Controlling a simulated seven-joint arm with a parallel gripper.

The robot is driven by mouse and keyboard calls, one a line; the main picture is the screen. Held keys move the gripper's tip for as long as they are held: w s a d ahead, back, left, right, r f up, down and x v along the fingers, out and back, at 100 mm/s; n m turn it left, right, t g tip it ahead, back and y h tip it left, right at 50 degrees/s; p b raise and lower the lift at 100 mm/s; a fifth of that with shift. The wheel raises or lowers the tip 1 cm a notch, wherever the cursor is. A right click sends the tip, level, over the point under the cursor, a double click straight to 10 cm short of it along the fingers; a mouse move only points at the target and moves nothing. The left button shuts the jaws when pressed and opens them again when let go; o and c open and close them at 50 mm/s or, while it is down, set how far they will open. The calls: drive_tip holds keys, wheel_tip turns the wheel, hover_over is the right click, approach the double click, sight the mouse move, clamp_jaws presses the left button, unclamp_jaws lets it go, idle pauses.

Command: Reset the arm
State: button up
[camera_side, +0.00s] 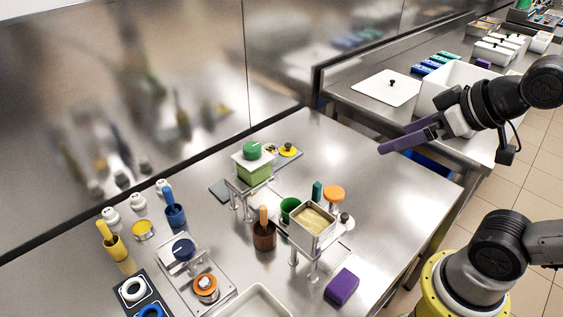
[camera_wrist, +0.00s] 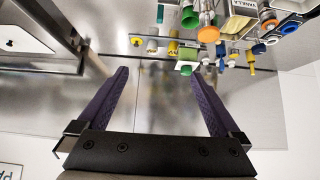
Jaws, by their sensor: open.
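My gripper (camera_side: 408,141) is at the right in the side view, raised above the right end of the steel table (camera_side: 405,185). Its purple fingers point left. In the wrist view my gripper (camera_wrist: 163,80) shows two purple fingers spread wide, with nothing between them. It is apart from every object on the table.
A steel-framed batch freezer (camera_side: 313,222) stands mid-table, with a green-topped one (camera_side: 254,170) behind it. A purple block (camera_side: 342,287) lies near the front. Yellow (camera_side: 117,250) and blue (camera_side: 175,213) cups stand at left. A second counter (camera_side: 375,105) with a white lid (camera_side: 387,88) is behind.

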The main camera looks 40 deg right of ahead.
drive_tip(key=w+t, duration=0.6)
drive_tip(key=w, duration=0.9)
wheel_tip(320, 180, down, 18)
drive_tip(key=w+d+g, duration=0.1)
drive_tip(key=d+g, duration=0.1)
drive_tip(key=x, duration=1)
drive_tip(key=shift+m+h, duration=0.3)
drive_tip(key=shift+d, duration=0.1)
